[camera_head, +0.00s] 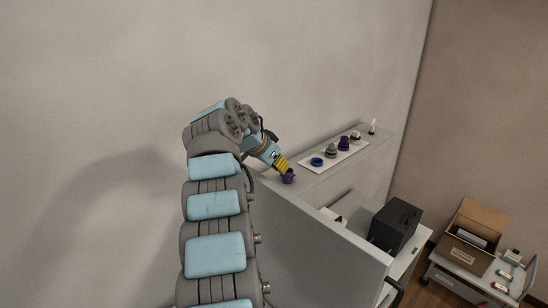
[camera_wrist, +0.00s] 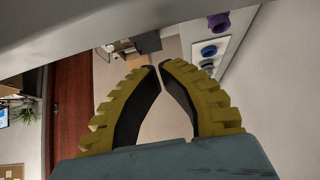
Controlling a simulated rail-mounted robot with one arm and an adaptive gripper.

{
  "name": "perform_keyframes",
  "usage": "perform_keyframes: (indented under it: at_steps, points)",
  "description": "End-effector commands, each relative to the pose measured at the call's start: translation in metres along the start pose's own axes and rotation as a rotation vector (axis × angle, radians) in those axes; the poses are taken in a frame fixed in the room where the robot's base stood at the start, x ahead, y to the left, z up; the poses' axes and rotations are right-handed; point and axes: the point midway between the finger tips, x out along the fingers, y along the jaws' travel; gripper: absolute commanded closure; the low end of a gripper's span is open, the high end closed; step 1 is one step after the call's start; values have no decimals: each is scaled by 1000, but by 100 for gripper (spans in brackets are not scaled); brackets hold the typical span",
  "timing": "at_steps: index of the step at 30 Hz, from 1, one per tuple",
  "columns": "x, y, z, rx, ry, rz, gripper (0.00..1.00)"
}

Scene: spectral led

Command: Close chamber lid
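My gripper (camera_head: 282,164), with yellow ribbed fingers, hangs over the near end of the wall shelf in the head view. In the wrist view my gripper's fingertips (camera_wrist: 159,67) almost meet, with nothing between them. A black box (camera_head: 396,226) stands on the bench below, well apart from my gripper; a dark box also shows in the wrist view (camera_wrist: 148,42). I cannot tell whether it is the chamber. No lid can be made out clearly. A purple piece (camera_head: 288,177) is by the fingertips on the shelf; a purple piece in the wrist view (camera_wrist: 219,22) lies outside the fingers.
A white tray (camera_head: 334,155) on the shelf holds a blue ring (camera_head: 317,161) and several small parts. A grey panel (camera_head: 315,245) screens part of the bench. A cardboard box (camera_head: 472,233) sits on a cart at the right. The wall is close behind my arm.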

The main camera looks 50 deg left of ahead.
Motion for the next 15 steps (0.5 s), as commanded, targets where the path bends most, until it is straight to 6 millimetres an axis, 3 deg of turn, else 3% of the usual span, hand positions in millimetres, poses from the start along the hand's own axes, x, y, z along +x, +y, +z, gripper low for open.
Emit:
perform_keyframes:
  at_steps: [5,15]
  points:
    - [12,-1,0,0,1,-4,100]
    - [7,-2,7,-3,4,-1,100]
